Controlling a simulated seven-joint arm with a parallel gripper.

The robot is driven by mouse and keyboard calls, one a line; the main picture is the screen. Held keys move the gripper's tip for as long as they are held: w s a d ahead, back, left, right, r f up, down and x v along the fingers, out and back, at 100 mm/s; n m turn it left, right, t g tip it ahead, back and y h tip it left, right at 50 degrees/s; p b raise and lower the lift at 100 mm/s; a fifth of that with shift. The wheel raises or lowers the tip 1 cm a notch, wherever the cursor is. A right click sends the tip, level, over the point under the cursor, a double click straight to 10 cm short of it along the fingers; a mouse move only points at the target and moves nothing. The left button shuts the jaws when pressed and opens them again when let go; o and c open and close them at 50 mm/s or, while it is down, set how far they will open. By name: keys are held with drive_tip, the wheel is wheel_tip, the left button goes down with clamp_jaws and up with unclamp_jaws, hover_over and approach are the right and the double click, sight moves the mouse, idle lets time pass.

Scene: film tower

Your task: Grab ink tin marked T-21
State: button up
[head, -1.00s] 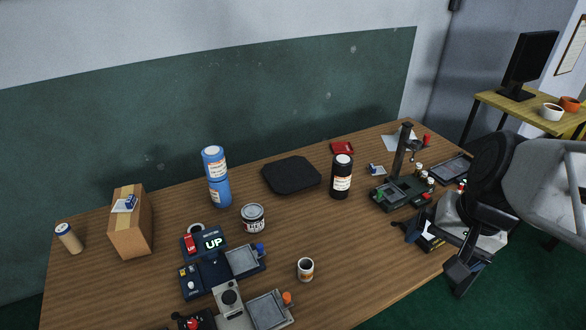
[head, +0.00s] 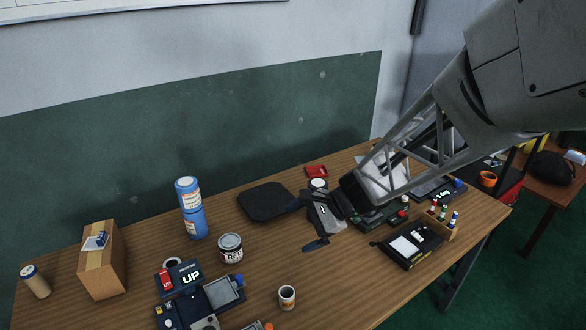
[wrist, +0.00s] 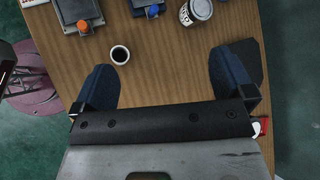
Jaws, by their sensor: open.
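A squat tin (head: 231,250) with a grey lid and dark label stands upright on the table in the head view. Its lettering is too small to read for sure. The tin also shows in the wrist view (wrist: 187,15), at the top edge, partly cut off. My gripper (head: 304,225) is open and empty above the table, to the right of the tin. In the wrist view its two blue fingers (wrist: 166,80) are spread wide with bare wood between them, and the tin lies beyond them.
A cup of dark drink (head: 287,298) stands in front. A black pad (head: 264,202) lies behind. A cardboard box (head: 102,262) and a device showing UP (head: 180,282) are to the left.

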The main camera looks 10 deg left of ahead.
drive_tip(key=w+a+f+m+y, duration=0.3)
drive_tip(key=w+a+f+m, duration=0.15)
drive_tip(key=a+f, duration=0.45)
drive_tip(key=m+t, duration=0.2)
drive_tip(key=m, duration=0.3)
approach(232, 241)
drive_tip(key=shift+w+a+f+n+y, duration=0.1)
drive_tip(key=shift+a+f+n+y, duration=0.1)
drive_tip(key=shift+a+f, duration=0.35)
drive_tip(key=shift+w+a+f+n+y, duration=0.1)
drive_tip(key=shift+a+f+y, duration=0.1)
drive_tip(key=shift+a+f, duration=0.35)
drive_tip(key=shift+a+r, duration=0.1)
drive_tip(key=shift+a, duration=0.1)
drive_tip(key=shift+x, duration=1.2)
drive_tip(key=shift+x, duration=2.6)
drive_tip(key=shift+s, duration=0.2)
